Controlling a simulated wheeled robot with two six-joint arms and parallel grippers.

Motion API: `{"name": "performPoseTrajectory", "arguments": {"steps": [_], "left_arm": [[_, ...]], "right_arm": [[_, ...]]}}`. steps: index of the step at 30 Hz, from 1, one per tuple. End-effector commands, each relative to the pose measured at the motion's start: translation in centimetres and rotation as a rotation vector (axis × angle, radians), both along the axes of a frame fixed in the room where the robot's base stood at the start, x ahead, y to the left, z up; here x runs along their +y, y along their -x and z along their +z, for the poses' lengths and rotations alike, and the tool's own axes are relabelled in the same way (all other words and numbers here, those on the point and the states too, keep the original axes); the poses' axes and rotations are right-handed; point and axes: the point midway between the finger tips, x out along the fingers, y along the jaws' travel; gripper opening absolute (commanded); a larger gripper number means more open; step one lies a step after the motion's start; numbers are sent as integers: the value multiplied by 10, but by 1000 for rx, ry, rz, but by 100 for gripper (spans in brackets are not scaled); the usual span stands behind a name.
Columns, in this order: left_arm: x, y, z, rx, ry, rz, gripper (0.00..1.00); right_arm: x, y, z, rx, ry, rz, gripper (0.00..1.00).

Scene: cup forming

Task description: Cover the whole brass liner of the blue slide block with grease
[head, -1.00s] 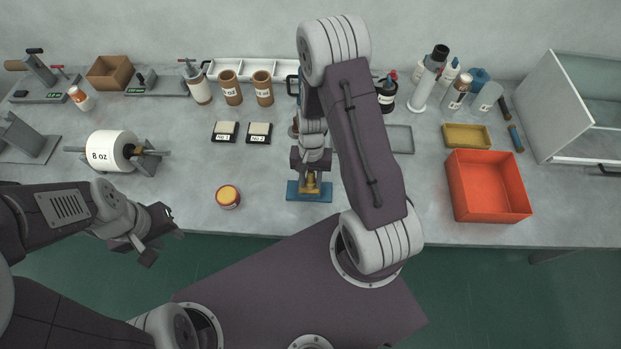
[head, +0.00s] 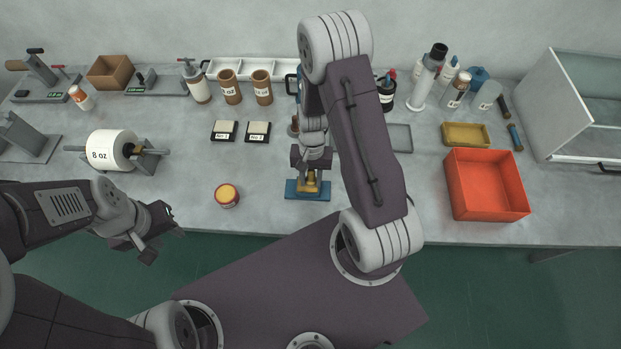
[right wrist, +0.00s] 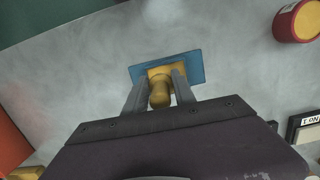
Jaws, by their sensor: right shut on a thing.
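The blue slide block (head: 292,190) lies near the front edge of the bench, below my right gripper (head: 311,174). Its brass liner (head: 318,187) shows as a yellow patch on the blue. In the right wrist view the blue block (right wrist: 196,67) lies just beyond my fingertips, its yellow liner (right wrist: 163,69) partly hidden. My right gripper is shut on a yellowish, round-ended tool (right wrist: 159,97), held over the liner; contact and grease cover cannot be told. A red tin with an amber top (head: 227,195) stands left of the block. My left gripper (head: 168,233) is open and empty at the front edge.
Two dark-edged pads (head: 224,130) lie behind the tin. A roll marked 8 oz (head: 110,150) stands on the left. A red bin (head: 488,185) and a yellow tray (head: 466,135) are on the right. Bench between the tin and block is clear.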

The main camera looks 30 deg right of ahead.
Motion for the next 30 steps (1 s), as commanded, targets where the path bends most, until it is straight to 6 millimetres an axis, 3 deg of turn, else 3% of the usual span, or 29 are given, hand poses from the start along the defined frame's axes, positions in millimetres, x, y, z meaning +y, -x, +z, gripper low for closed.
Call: {"name": "performPoseTrajectory", "arguments": {"steps": [1,19,30], "left_arm": [[0,0,11,-1,0,0,36],[0,0,61,-1,0,0,36],[0,0,65,-1,0,0,36]], "right_arm": [[0,-1,10,0,0,0,0],[-2,-6,64,-1,0,4,0],[-3,-7,68,-1,0,5,0]]}}
